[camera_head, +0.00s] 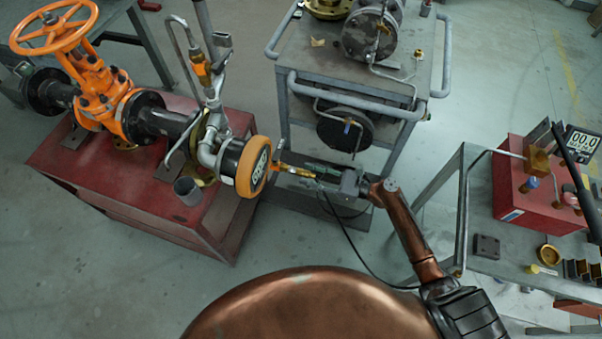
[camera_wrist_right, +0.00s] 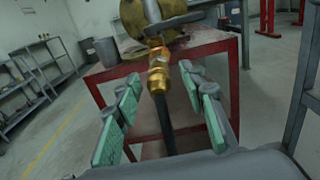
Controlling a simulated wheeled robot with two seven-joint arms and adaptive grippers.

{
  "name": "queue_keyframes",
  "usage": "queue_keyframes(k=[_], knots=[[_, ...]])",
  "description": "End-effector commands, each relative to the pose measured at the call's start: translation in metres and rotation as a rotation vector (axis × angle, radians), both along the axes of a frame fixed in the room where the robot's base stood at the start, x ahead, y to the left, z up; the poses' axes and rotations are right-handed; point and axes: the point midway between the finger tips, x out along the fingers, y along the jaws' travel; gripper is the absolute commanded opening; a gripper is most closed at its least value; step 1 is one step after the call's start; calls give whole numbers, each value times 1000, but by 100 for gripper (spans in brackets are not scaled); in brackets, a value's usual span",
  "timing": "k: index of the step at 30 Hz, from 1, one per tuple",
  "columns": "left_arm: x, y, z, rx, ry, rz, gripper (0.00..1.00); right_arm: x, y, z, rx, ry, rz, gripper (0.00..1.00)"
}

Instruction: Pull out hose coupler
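The brass hose coupler (camera_wrist_right: 158,72) sits at the end of a fitting in front of the flange in the wrist view. A black hose (camera_wrist_right: 165,125) hangs down from it. I cannot tell whether any pad touches brass. In the head view my right gripper (camera_head: 318,173) is beside the orange-rimmed gauge (camera_head: 254,167). My left gripper is not in view.
The orange gate valve (camera_head: 105,95) and its pipe stand on a red bench (camera_head: 75,165) with a grey cup (camera_head: 188,190). A grey cart (camera_head: 290,100) stands behind my gripper. A side table at right carries a red box (camera_head: 525,195) and small parts.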

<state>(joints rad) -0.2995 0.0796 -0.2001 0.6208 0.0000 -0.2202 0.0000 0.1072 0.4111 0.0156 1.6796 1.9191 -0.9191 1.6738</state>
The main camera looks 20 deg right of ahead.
Motion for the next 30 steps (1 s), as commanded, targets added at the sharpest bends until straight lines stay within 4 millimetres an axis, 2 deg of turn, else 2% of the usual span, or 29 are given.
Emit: queue_keyframes(k=[8, 30], knots=[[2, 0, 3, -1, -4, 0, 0, 9, 13, 0, 1, 1, -1, 38], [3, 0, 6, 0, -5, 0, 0, 9, 14, 0, 0, 1, -1, 38]])
